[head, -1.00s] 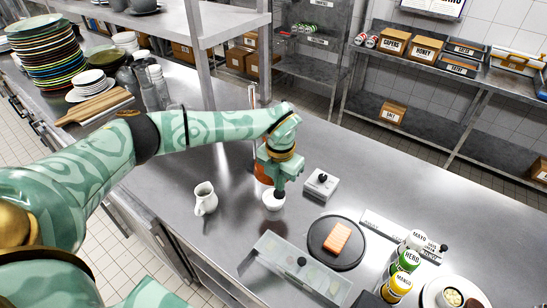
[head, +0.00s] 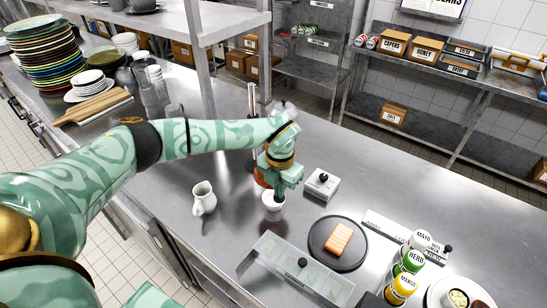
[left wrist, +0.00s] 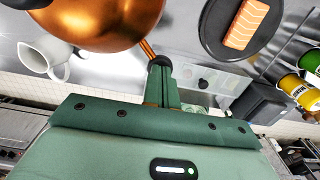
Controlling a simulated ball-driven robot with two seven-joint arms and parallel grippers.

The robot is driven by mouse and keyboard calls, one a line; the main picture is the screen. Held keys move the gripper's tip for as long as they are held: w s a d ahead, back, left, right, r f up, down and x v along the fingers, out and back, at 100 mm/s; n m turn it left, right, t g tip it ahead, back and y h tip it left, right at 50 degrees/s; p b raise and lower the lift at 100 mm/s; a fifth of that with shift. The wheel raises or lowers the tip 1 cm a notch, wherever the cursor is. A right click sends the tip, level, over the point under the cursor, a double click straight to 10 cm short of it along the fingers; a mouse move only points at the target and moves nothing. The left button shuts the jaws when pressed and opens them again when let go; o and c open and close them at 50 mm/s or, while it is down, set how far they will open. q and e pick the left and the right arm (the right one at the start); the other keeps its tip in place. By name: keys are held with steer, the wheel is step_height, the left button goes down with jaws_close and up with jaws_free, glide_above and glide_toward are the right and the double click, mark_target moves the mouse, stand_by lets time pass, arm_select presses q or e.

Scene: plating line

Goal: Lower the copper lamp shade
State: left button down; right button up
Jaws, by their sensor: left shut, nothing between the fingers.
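The copper lamp shade (head: 261,177) shows partly in the head view, behind my left gripper (head: 276,190) and mostly hidden by it. In the left wrist view the shiny copper shade (left wrist: 95,22) fills the upper left, cut off by the top edge. A thin copper rod with a dark knob runs from the shade toward the fingertips of my left gripper (left wrist: 161,68). My left gripper is shut and empty, close beside the shade. I cannot tell whether it touches the rod. My right gripper is not in view.
A small white cup (head: 272,203) stands below the left gripper, with a white jug (head: 203,199) to its left. A white box with a black knob (head: 322,184) and a dark plate (head: 319,252) with a salmon block stand to the right. Sauce bottles (head: 408,262) stand farther right.

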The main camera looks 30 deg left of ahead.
arm_select(q)
steer(key=shift+f+b, duration=1.2)
steer(key=shift+f, duration=0.8)
step_height(320, 180, up, 9)
steer(key=p, duration=0.8)
steer(key=shift+r, duration=0.15)
steer(key=shift+s, duration=0.1)
